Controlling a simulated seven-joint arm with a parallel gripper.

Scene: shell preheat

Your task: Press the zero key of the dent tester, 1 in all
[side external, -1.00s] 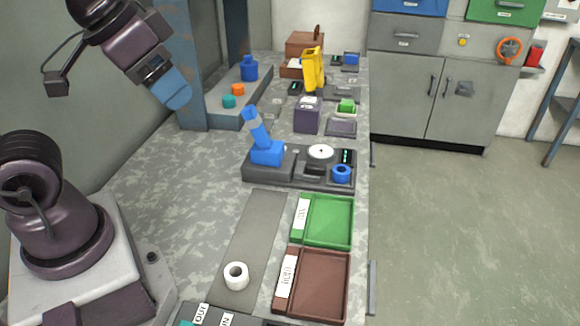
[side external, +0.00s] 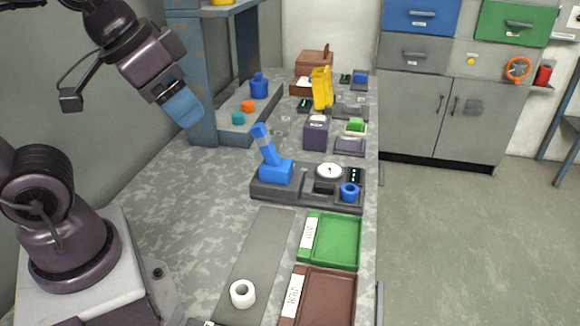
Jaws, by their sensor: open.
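The likely dent tester (side external: 262,190) is a dark base on the bench with a tilted blue lever arm at its left. On it are a round white dial (side external: 329,171), a small black panel with green lights (side external: 355,176) and a blue ring-shaped part (side external: 349,192). A zero key is too small to make out for sure. My gripper (side external: 188,116), with blue fingers, hangs high at the upper left, well apart from the tester. It is open and appears empty; the gap between its fingers is hard to see.
A white ring (side external: 242,294) sits on a grey strip (side external: 262,245) at the front. A green tray (side external: 345,241) and a brown tray (side external: 322,300) lie beside it. Behind the tester stand a purple block (side external: 316,132) and a yellow device (side external: 322,88). A blue post (side external: 200,120) rises near my gripper.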

